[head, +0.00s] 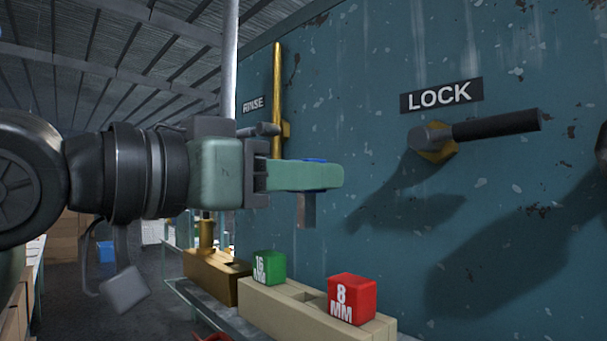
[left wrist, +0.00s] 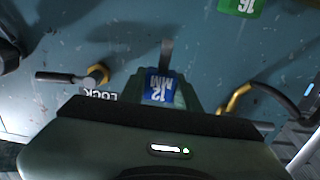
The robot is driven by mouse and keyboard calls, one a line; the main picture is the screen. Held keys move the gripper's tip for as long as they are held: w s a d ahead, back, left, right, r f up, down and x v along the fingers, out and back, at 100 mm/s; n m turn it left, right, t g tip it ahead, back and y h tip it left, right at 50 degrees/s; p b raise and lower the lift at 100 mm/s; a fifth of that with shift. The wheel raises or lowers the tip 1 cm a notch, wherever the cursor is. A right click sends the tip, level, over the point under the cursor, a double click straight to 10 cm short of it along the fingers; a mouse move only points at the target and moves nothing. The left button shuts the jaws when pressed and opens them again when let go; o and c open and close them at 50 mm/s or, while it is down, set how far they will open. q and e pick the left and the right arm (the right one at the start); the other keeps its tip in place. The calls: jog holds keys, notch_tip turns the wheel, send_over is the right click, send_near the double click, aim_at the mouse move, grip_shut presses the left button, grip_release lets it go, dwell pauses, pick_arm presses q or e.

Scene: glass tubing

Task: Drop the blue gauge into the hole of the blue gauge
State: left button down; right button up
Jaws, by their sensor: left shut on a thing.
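My left gripper (head: 318,176) is shut on the blue gauge (head: 316,160). In the head view the fingers hide most of it; a blue edge shows on top and its grey stem points down below. The left wrist view shows its blue face marked 12 MM (left wrist: 158,86) between the fingers. The gauge is held in the air above the pale gauge block (head: 265,305), clear of it. A dark hole (head: 311,297) shows in the block's top, between the green 16 MM gauge (head: 270,266) and the red 8 MM gauge (head: 351,299). My right gripper is out of view.
A teal wall stands close behind the block. On it are the LOCK lever (head: 490,125) with a black handle and a brass rod (head: 277,95) near the RINSE sign. A brown block with a brass fitting (head: 206,236) stands left of the gauge block.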

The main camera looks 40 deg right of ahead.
aim_at(300, 218)
pick_arm(q)
jog(key=shift+a, duration=0.1)
jog(key=shift+f, duration=0.5)
notch_tip(300, 218, down, 3)
jog(key=b, duration=0.3)
jog(key=shift+f, duration=0.1)
jog(key=shift+a+f+b, duration=0.1)
jog(key=shift+f+b, duration=0.35)
jog(key=shift+f, duration=0.35)
jog(key=shift+p, duration=0.45)
dwell(0.6)
jog(key=shift+f+b, duration=1.7)
jog(key=shift+f, duration=0.65)
